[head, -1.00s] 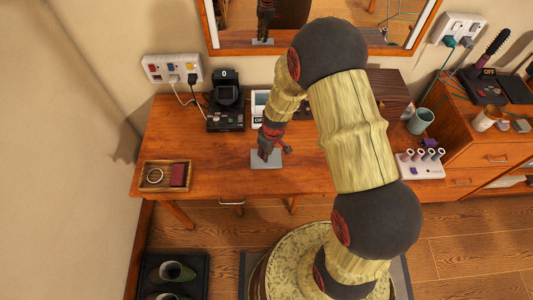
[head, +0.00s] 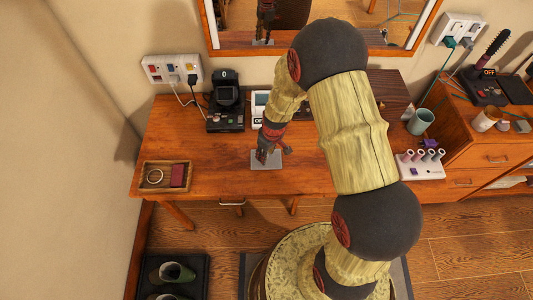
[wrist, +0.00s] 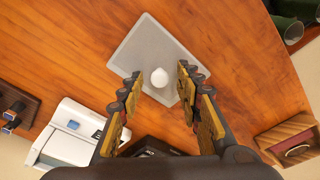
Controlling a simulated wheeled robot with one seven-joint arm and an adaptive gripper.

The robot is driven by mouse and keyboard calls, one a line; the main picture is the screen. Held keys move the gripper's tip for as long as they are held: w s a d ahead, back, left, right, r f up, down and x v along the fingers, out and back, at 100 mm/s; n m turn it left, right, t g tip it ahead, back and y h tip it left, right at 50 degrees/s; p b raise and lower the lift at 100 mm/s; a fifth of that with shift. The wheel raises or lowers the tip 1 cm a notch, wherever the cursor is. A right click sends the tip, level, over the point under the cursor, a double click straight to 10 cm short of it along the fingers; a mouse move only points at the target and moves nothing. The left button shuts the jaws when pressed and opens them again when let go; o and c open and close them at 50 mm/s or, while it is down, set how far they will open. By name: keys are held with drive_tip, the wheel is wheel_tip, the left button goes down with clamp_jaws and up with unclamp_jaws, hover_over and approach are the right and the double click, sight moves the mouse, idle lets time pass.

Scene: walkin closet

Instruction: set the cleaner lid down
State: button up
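The cleaner lid looks to be the grey square plate (wrist: 150,55) with a round white knob (wrist: 160,77); it appears to lie flat on the wooden table. In the head view the plate (head: 267,162) is near the table's front edge. My gripper (wrist: 159,78) is open, with one finger on each side of the knob and a visible gap to it on both sides. In the head view my gripper (head: 272,152) is low over the plate and partly hides it.
A wooden tray (head: 148,186) with a ring and a dark red box is to the left. A dark device (head: 225,118) and a white device (head: 258,105) stand behind. A lipstick holder (head: 420,172) and green cup (head: 420,121) are at right.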

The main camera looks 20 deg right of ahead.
wheel_tip(320, 180, up, 12)
drive_tip(key=s+r+p, duration=0.1)
drive_tip(key=p, duration=0.1)
wheel_tip(320, 180, up, 10)
drive_tip(key=m+t, duration=0.1)
hover_over(270, 161)
drive_tip(key=s, duration=0.1)
drive_tip(key=s+a+r+m+t, duration=0.1)
drive_tip(key=s+r+m+t, duration=0.2)
drive_tip(key=s+r, duration=1.6)
drive_tip(key=shift+s+r+m+h, duration=0.25)
drive_tip(key=shift+r+m+h, duration=0.15)
drive_tip(key=shift+m, duration=0.3)
drive_tip(key=shift+f, duration=0.1)
